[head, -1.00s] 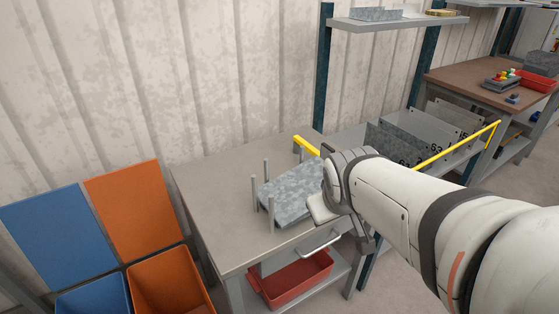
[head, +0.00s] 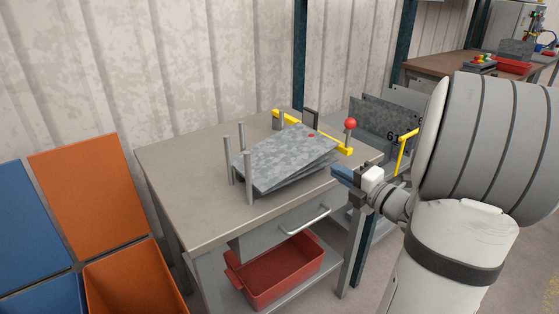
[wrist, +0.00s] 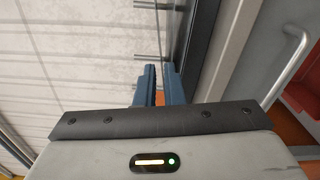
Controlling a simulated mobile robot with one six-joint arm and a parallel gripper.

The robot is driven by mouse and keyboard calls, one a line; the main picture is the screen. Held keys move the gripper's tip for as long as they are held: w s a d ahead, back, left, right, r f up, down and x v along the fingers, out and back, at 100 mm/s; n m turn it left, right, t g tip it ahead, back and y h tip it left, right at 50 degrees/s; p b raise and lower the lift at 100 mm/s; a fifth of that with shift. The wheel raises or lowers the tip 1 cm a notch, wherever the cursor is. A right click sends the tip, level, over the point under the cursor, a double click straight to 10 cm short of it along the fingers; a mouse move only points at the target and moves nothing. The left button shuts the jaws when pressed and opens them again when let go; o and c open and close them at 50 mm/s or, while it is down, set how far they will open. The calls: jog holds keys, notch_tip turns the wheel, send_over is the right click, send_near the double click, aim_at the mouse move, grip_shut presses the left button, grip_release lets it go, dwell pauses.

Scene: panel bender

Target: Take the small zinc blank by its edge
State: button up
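A small stack of mottled grey zinc blanks (head: 283,158) lies tilted on the grey table (head: 185,165), between upright metal posts (head: 248,178). Its sheets are slightly fanned at the right edge, and a red dot marks the top sheet. My gripper (head: 343,174) has blue fingers and is just right of the stack's right edge, apart from it, near the table's right front corner. In the wrist view the fingers (wrist: 158,85) stand apart with a narrow gap and nothing held. The blanks are not clearly distinguishable in the wrist view.
A yellow bar (head: 325,138) and a red-knobbed lever (head: 350,124) stand behind the stack's right side. Grey numbered plates (head: 385,118) stand at the right. A drawer handle (head: 305,220) and red bin (head: 280,270) are below. The table's left part is clear.

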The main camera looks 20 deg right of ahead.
aim_at(315, 160)
jog(key=x, duration=0.7)
jog(key=shift+w+a, duration=0.25)
jog(key=shift+a, duration=0.05)
grip_shut()
jog(key=shift+r, duration=0.1)
dwell(1.3)
